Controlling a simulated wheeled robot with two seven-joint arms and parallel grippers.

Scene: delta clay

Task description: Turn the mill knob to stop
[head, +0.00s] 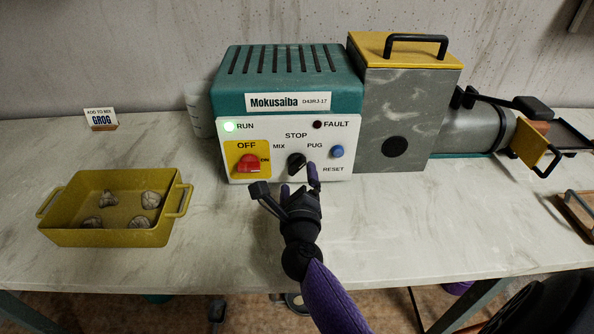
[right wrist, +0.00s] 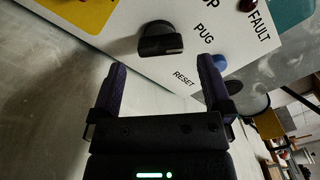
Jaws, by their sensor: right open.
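The mill (head: 290,80) is a teal-topped box with a white front panel marked Mokusaiba. Its black mill knob (head: 296,162) sits below the word STOP, between MIX and PUG. In the right wrist view the knob (right wrist: 160,40) shows a pale pointer line that seems to face PUG. My right gripper (head: 298,184) is open and empty, in front of the panel. In the right wrist view its purple fingers (right wrist: 163,70) stand apart on either side below the knob, not visibly touching it. My left gripper is out of view.
A red OFF switch (head: 248,164) on yellow is left of the knob, and a blue RESET button (head: 337,152) is right. A yellow tray (head: 110,237) with several clay lumps is at left. A grey hopper (head: 405,120) and barrel stand right. The front bench is mostly clear.

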